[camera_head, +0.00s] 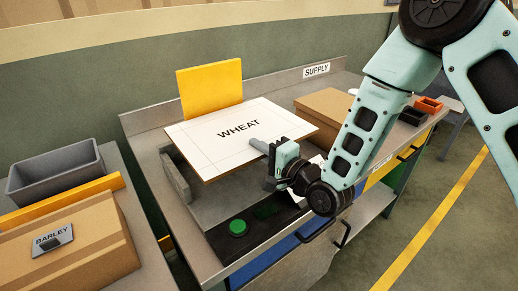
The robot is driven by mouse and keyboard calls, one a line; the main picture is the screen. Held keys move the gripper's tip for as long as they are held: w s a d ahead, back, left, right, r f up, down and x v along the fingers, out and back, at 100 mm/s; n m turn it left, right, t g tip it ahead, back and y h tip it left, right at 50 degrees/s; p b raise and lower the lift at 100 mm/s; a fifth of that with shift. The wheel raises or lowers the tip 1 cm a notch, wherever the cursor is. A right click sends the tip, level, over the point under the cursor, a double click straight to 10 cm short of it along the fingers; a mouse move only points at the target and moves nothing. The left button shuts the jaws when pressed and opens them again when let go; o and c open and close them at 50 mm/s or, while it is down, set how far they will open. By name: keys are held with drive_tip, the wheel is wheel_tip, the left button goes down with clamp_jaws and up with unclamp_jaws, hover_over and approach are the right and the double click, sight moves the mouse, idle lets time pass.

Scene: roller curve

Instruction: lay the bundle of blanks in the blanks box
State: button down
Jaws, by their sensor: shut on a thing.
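A flat white board printed WHEAT (222,118), with a brown edge, looks like the bundle of blanks. My gripper (262,148) is shut on its near right edge, with one grey finger lying on its top. The board is roughly level above the bench, in front of an upright yellow panel (210,88). Low grey walls (177,180) show under its left side and may be the blanks box; the board hides most of them. I cannot tell whether the board touches them.
The steel bench (148,152) carries a SUPPLY sign (317,70), a brown carton (325,106) and small dark and orange bins (428,104) at right. At left are a grey bin (55,170) and a BARLEY carton (85,250).

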idle(0.4)
drive_tip(key=c, duration=0.8)
unclamp_jaws()
drive_tip(key=shift+r+p, duration=2.75)
drive_tip(key=shift+r, duration=1.8)
